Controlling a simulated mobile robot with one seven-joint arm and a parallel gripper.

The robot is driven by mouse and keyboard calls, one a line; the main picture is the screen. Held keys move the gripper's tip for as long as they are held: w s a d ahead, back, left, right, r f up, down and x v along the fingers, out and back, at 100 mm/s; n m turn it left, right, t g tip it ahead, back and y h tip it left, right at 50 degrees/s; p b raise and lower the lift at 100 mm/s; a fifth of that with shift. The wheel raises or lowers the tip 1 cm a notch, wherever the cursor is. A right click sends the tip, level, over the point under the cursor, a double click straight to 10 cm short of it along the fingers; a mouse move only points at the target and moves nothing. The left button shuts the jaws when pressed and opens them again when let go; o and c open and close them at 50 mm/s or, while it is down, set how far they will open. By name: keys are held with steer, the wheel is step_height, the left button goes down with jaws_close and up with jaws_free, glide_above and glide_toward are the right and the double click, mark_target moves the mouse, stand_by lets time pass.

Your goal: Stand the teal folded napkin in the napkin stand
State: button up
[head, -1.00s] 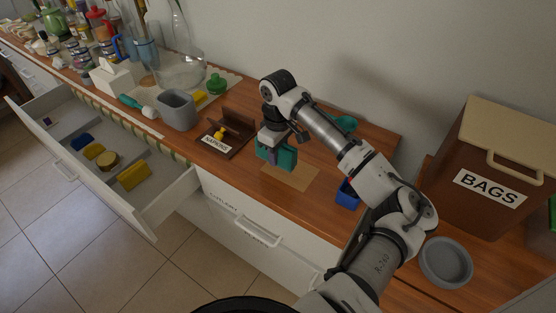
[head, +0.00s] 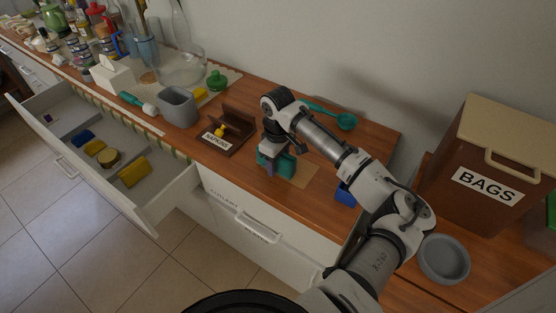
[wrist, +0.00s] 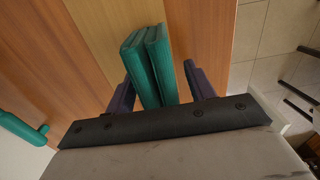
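The teal folded napkin (head: 284,167) is upright at the left part of a pale mat on the counter. In the wrist view it shows as two thick teal layers (wrist: 150,62) side by side. My gripper (head: 272,164) is low over it, with one finger on each side. In the wrist view my fingers (wrist: 160,85) are apart; the left one is close to or touching the napkin, and a narrow gap shows at the right one. The brown napkin stand (head: 238,122) is to the left of my gripper, with a small yellow item (head: 221,130) in its front part.
A grey container (head: 178,107) stands left of the stand. A blue box (head: 346,193) and teal ladle (head: 345,121) lie right of my gripper. A drawer (head: 150,205) is open in front. A brown BAGS bin (head: 490,150) and grey bowl (head: 444,260) are at the right.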

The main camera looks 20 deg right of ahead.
step_height(320, 180, up, 12)
steer(key=b, duration=0.3)
steer(key=shift+r, duration=0.15)
